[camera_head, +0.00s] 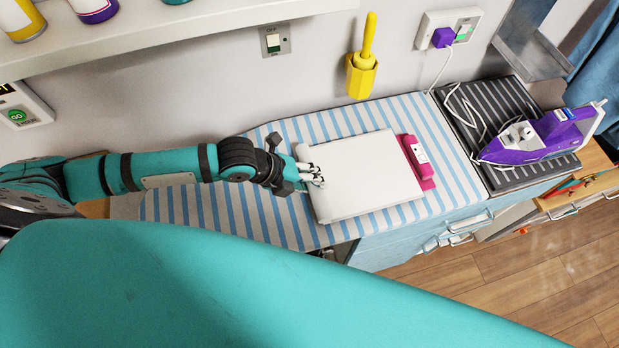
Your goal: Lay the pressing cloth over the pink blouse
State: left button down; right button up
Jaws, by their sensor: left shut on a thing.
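The white pressing cloth (365,175) lies as a flat, roughly square sheet on the blue-and-white striped board. A pink piece (418,163) with a white patch shows along the cloth's right edge; I cannot tell whether it is part of the blouse. No other pink shows, and whatever is under the cloth is hidden. My left gripper (313,177) is at the cloth's left edge, its fingers shut on that edge. My right gripper is not in view.
A purple iron (540,134) rests on a dark ribbed pad (498,108) at the right, with its white cord looped there. A yellow holder (362,72) hangs on the wall behind. Striped board (240,212) is bare at the left. A shelf (150,35) overhangs the upper left.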

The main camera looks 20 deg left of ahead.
pick_arm(q)
jog(key=shift+f, duration=0.1)
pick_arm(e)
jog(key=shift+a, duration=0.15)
pick_arm(q)
jog(key=c, duration=1)
grip_release()
jog(key=shift+o, duration=0.6)
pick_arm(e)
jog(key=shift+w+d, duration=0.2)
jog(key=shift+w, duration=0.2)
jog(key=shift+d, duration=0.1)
pick_arm(q)
jog(key=v, duration=1.2)
